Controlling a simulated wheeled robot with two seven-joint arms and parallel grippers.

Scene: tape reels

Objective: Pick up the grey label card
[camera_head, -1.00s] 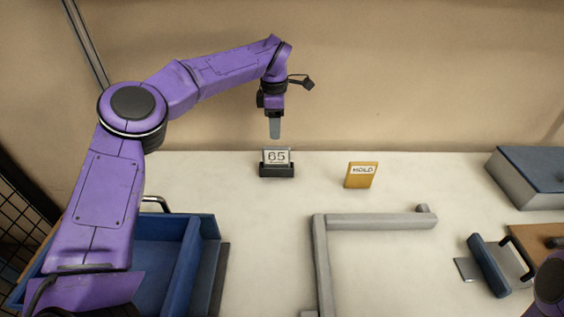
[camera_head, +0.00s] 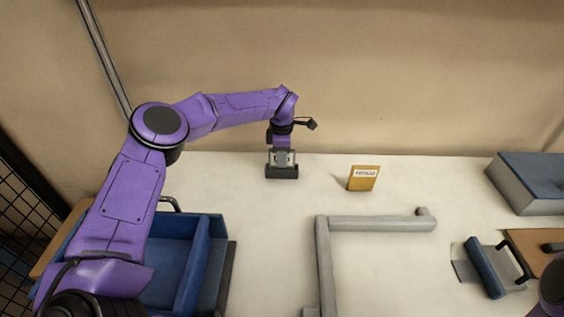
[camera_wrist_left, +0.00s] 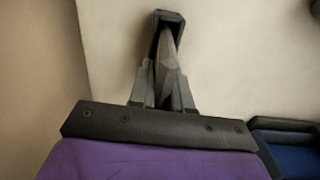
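The grey label card (camera_head: 272,159) stands upright in a small black holder (camera_head: 282,172) near the back of the table. My left gripper (camera_head: 283,158) points down at the card, and a finger covers the middle of its face. In the left wrist view the fingers (camera_wrist_left: 165,85) are apart, one on each side of the grey card (camera_wrist_left: 167,62), with a gap showing beside it. The black holder (camera_wrist_left: 180,16) is just beyond the fingertips. My right gripper is out of view; only a purple part of that arm shows at the lower right.
A yellow card (camera_head: 363,178) stands right of the holder. A grey angled rail (camera_head: 370,224) lies mid-table. A blue bin (camera_head: 195,262) is at the left. A blue-topped box (camera_head: 535,175) and blue-handled item (camera_head: 487,270) are at the right. Table around the holder is clear.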

